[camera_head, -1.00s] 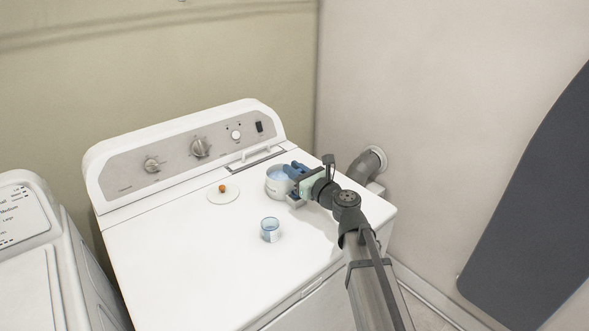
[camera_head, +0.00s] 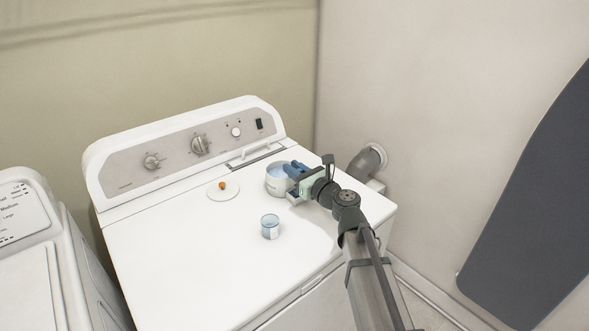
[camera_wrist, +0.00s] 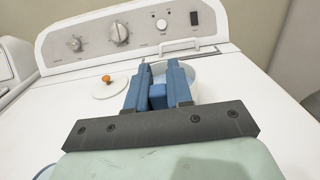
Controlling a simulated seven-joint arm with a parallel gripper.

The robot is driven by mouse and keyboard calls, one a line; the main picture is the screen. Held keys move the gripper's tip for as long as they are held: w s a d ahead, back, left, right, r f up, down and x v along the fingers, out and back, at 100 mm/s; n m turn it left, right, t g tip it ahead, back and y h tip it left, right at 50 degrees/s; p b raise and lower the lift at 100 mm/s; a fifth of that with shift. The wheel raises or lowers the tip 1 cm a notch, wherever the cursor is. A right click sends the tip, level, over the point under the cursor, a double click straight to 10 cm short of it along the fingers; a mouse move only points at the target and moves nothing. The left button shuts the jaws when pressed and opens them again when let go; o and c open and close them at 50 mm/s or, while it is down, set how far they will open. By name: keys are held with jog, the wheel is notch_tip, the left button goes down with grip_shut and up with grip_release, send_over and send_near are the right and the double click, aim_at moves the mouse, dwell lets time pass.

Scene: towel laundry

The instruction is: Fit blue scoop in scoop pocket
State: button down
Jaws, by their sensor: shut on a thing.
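My gripper (camera_head: 294,170) has two blue fingers and is at the right side of a white round tub (camera_head: 278,190) with pale blue contents. In the wrist view my gripper (camera_wrist: 157,75) points at the tub (camera_wrist: 205,76), its right finger partly covering it. A small blue piece, the blue scoop (camera_wrist: 157,95), sits between the fingers, which are shut on it. Its far end is hard to make out against the blue fingers. I cannot clearly make out the scoop pocket; the tub's right side is hidden by my gripper.
A clear blue-tinted cup (camera_head: 270,228) stands on the white washer top (camera_head: 190,260). A white round lid with an orange knob (camera_head: 223,190) lies left of the tub. The control panel (camera_head: 170,155) rises at the back. The washer's front left is clear.

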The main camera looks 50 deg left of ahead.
jog(key=shift+f, duration=0.3)
jog(key=c, duration=0.9)
grip_release()
jog(key=shift+c, duration=0.2)
jog(key=shift+o, duration=0.3)
jog(key=o, duration=0.4)
jog(key=shift+r, duration=3.5)
